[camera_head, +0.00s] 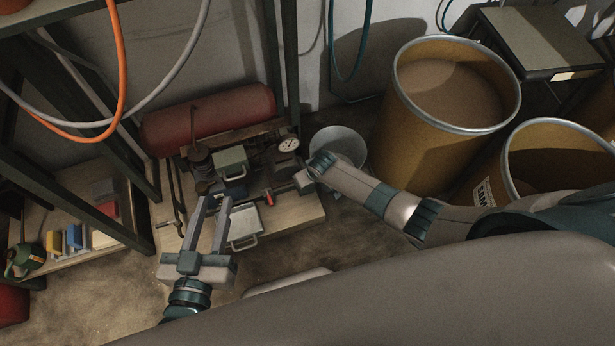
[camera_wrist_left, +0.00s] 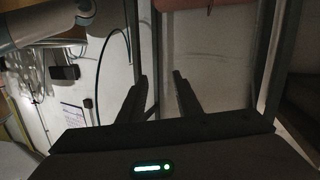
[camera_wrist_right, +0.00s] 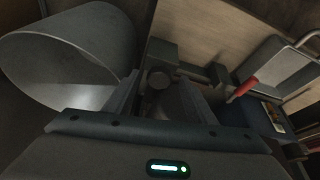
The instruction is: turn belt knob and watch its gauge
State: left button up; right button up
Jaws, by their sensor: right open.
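A round dial gauge (camera_head: 288,143) with a pale face stands at the right end of the machine on the low bench; its reading is too small to tell. In the right wrist view, a small round grey knob (camera_wrist_right: 158,79) shows between the fingers of my right gripper (camera_wrist_right: 161,92), which is open. I cannot tell whether this is the belt knob or whether a finger touches it. In the head view my right gripper (camera_head: 302,181) is at the bench's right side, below the gauge.
A red tank (camera_head: 208,119) lies behind the machine. A red-handled lever (camera_wrist_right: 243,87) and a metal tray (camera_head: 244,226) are near the right gripper. A grey bucket (camera_head: 340,146) stands close on its right. Large drums (camera_head: 430,125) fill the right side. Hoses (camera_head: 119,60) hang at upper left.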

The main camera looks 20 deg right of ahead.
jog(key=shift+r, duration=0.15)
jog(key=shift+s+d+r, duration=0.1)
jog(key=shift+r, duration=0.05)
pick_arm(q)
jog(key=s+a+f+g+y+p, duration=0.3)
jog(key=s+a+f+g+p, duration=0.3)
jog(key=s+a+f+g, duration=0.2)
notch_tip(320, 180, down, 3)
jog(key=shift+r+g+y+p, duration=0.15)
jog(key=shift+g+y+p, duration=0.2)
jog(key=shift+g, duration=0.35)
pick_arm(e)
jog(key=v, duration=1.6)
jog(key=shift+s+r, duration=0.15)
jog(key=shift+r, duration=0.15)
jog(key=shift+s, duration=0.1)
